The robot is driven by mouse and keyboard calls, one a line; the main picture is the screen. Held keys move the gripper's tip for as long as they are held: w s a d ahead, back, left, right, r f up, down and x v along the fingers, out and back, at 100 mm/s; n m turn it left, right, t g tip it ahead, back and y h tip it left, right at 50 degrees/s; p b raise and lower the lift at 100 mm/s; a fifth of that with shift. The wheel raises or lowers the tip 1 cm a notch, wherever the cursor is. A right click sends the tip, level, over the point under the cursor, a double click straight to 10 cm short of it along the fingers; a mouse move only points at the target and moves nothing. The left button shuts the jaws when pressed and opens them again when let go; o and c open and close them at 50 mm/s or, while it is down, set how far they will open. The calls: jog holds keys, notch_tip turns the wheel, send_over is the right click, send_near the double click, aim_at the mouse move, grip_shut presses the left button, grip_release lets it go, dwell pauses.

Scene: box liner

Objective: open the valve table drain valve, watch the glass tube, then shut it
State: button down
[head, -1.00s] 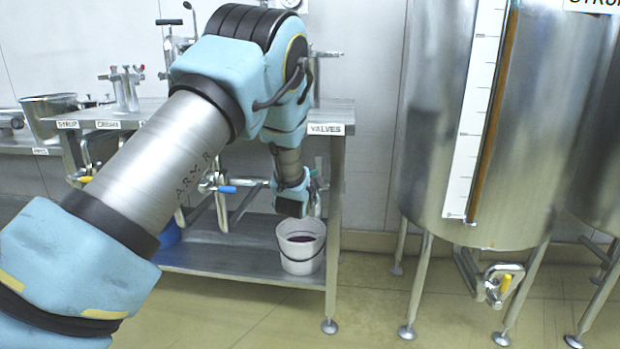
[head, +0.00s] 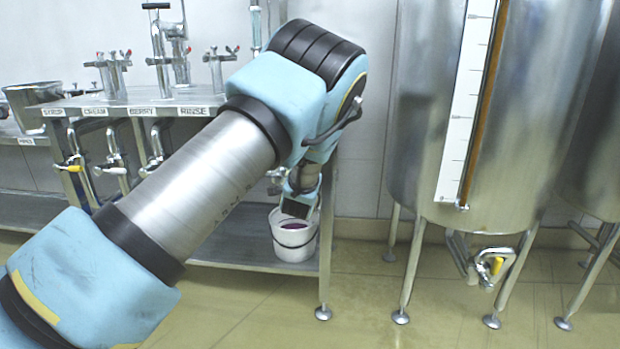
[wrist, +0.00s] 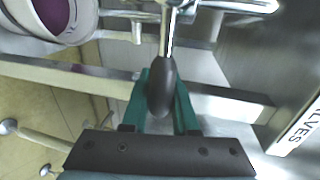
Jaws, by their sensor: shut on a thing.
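My gripper (wrist: 164,82) has its green fingers closed around a black valve lever (wrist: 163,98), on a metal stem from a pipe fitting. In the head view my gripper (head: 297,206) is low at the right end of the valve table (head: 262,262), mostly hidden by my arm. I cannot tell whether this valve is open or shut. A white bucket (head: 293,250) with purple liquid stands below; it also shows in the wrist view (wrist: 85,22). A slim upright tube (head: 256,22) rises behind my arm, its lower part hidden. The wrist view shows part of the VALVES label (wrist: 300,122).
Yellow-handled (head: 70,168) and other taps hang under the SYRUP, CREAM, BERRY and RINSE labels. A steel tank (head: 530,120) with a brown-filled gauge tube (head: 480,95) and a yellow-handled tap (head: 496,266) stands right. Floor between table and tank is clear.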

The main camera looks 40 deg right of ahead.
jog(key=shift+f, duration=0.1)
jog(key=c, duration=0.7)
grip_release()
jog(key=p+v, duration=0.1)
jog(key=v, duration=0.9)
jog(key=shift+s+a, duration=0.25)
jog(key=shift+s, duration=0.05)
